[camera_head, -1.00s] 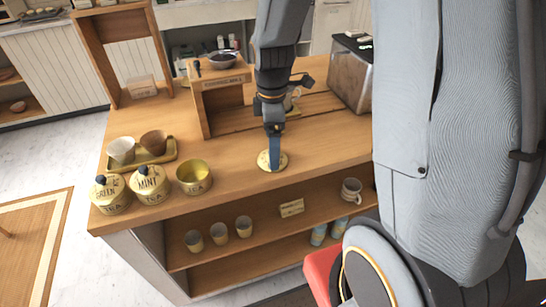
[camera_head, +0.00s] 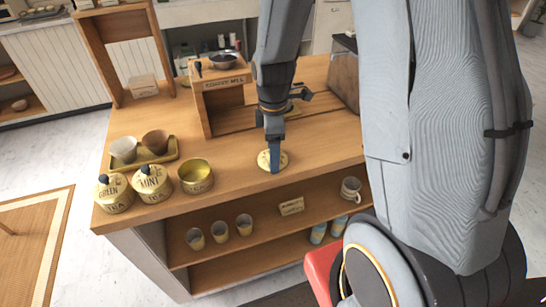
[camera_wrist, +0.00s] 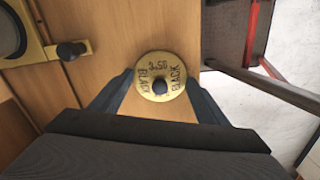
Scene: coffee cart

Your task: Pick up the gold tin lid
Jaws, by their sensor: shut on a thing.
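The gold tin lid (camera_head: 264,160) is a round disc with a dark knob, near the front edge of the wooden cart top. In the wrist view the lid (camera_wrist: 152,70) shows black lettering that reads "BLACK", with its dark knob in the middle. My gripper (camera_head: 274,165) reaches down onto the lid from above. In the wrist view the fingers of my gripper (camera_wrist: 160,92) are at either side of the knob's level and are shut on the lid. Whether the lid is clear of the wood I cannot tell.
An open gold tin (camera_head: 196,178) stands left of the lid, beside the lidded mint tin (camera_head: 152,186) and green tea tin (camera_head: 113,196). A tray (camera_head: 172,152) with two cups is behind them. A wooden coffee mill stand (camera_head: 208,105) is at the back. Cups stand on the shelf below.

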